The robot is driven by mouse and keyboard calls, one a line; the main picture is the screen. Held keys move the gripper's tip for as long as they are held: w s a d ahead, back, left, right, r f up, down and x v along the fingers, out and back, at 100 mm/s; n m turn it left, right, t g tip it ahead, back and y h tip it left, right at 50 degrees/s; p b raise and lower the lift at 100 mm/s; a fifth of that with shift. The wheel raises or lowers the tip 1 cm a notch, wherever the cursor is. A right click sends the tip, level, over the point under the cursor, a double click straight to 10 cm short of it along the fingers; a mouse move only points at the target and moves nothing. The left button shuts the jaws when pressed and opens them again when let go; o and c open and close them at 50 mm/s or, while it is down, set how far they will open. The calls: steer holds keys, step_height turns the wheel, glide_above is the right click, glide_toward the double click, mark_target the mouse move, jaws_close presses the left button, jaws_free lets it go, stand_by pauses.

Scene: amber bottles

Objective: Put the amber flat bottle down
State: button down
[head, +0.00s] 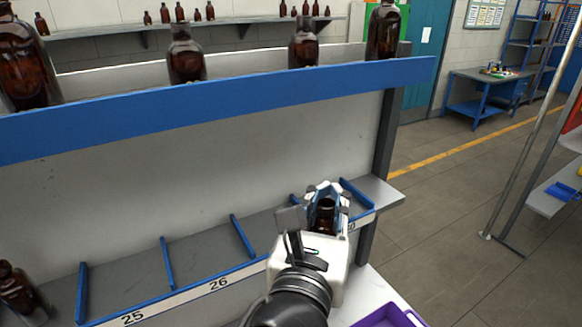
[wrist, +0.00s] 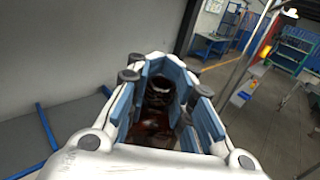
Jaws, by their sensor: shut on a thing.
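The amber flat bottle (head: 326,217) is dark brown and sits between the fingers of my gripper (head: 325,192). In the wrist view the bottle (wrist: 158,97) stands neck up between the blue-lined fingers of my gripper (wrist: 165,72). The gripper is shut on it. In the head view the gripper is at the right end of the lower shelf (head: 195,262), over or in front of the last divided slot. The bottle's base is hidden, so I cannot tell whether it touches the shelf.
Blue dividers (head: 242,236) split the lower shelf into slots labelled 25 and 26; the slots left of my gripper look empty. Another amber bottle (head: 18,287) is at far left. Amber bottles (head: 185,57) line the blue-edged upper shelf (head: 230,97). A purple tray (head: 388,317) is at lower right.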

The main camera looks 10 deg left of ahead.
steer(key=w+a+p, duration=0.4)
steer(key=w+a, duration=0.7)
steer(key=w, duration=0.3)
step_height(320, 180, down, 7)
steer(key=b, duration=0.1)
steer(key=shift+w, duration=0.25)
steer(key=shift+f, duration=0.2)
steer(key=c, duration=1.4)
jaws_free()
steer(key=shift+r, duration=0.1)
